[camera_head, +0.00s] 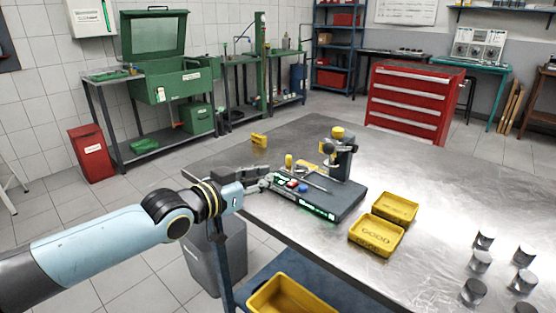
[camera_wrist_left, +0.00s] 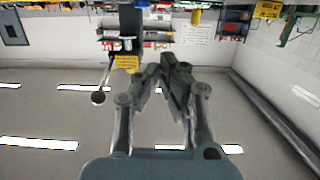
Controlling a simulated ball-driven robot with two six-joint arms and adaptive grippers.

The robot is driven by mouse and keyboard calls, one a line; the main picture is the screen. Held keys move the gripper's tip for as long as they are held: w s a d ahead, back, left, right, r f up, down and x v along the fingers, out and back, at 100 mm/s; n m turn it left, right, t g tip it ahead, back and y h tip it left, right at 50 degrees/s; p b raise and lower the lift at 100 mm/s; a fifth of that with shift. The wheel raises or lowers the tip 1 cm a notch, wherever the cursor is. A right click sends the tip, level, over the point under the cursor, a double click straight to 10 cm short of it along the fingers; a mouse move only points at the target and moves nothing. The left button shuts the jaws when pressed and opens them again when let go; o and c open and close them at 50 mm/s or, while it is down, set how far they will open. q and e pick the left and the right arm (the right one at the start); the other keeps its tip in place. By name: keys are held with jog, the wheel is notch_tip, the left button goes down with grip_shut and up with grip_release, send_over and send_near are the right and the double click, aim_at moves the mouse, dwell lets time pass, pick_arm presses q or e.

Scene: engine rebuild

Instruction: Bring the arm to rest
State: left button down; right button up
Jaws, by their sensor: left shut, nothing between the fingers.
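My left arm comes in from the left in the head view, stretched out over the near left edge of the metal table (camera_head: 440,200). My left gripper (camera_head: 264,182) points right, close to the left end of a dark instrument base (camera_head: 345,207) with colored buttons; I cannot tell whether they touch. In the left wrist view the fingers of my left gripper (camera_wrist_left: 170,68) are together at the tips, with nothing between them. My right arm and gripper are not in view.
Two yellow trays (camera_head: 377,234) and several metal pistons (camera_head: 473,291) stand on the table. A yellow bin (camera_head: 285,297) is on the blue shelf below. A grey bin (camera_head: 213,262) stands under my arm. The left wrist view shows the room upside down.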

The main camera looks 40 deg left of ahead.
pick_arm(q)
jog(key=s, duration=0.1)
jog(key=s+p, duration=0.1)
jog(key=shift+s+a+r, duration=0.1)
jog(key=shift+s+r, duration=0.05)
jog(key=shift+s, duration=0.15)
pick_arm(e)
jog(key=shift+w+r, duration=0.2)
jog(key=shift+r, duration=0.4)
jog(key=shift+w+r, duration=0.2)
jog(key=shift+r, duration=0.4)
